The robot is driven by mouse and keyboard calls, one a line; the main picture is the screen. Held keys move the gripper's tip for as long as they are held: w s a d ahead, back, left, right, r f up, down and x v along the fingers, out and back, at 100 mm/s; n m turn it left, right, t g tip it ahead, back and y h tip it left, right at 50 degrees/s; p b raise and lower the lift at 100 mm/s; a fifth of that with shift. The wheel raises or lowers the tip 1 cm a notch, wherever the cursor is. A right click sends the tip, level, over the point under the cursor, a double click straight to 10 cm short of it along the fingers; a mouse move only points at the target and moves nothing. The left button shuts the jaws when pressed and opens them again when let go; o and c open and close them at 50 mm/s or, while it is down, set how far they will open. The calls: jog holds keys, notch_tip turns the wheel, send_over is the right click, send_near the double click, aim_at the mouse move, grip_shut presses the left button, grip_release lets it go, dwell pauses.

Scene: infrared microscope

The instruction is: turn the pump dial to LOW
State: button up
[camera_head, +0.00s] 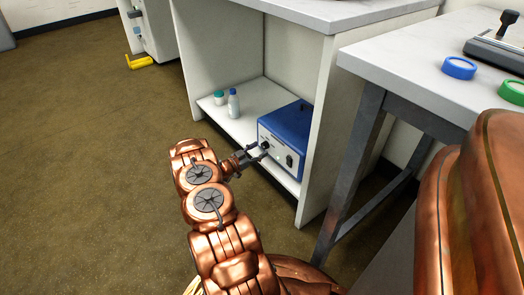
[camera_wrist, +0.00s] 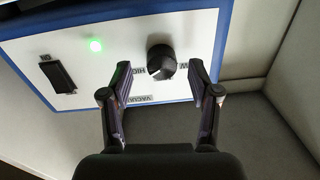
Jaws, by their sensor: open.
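The pump is a blue box (camera_head: 290,125) with a white front panel (camera_wrist: 120,35), standing on the low shelf inside the white bench. Its black dial (camera_wrist: 161,62) shows in the wrist view on the panel, upside down, with partly covered lettering around it. A green light (camera_wrist: 96,45) is lit and a black switch (camera_wrist: 58,74) sits to its left. My gripper (camera_wrist: 160,85) is open, its two fingers pointing at the panel on either side of the dial's lower end. It also shows in the head view (camera_head: 259,149) close to the panel. I cannot tell whether the fingers touch the dial.
The bench's side wall (camera_head: 316,150) is close on the pump's right. A grey table (camera_head: 400,60) with blue and green round items stands further right.

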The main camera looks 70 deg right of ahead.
jog(key=shift+x, duration=1.1)
jog(key=c, duration=1.2)
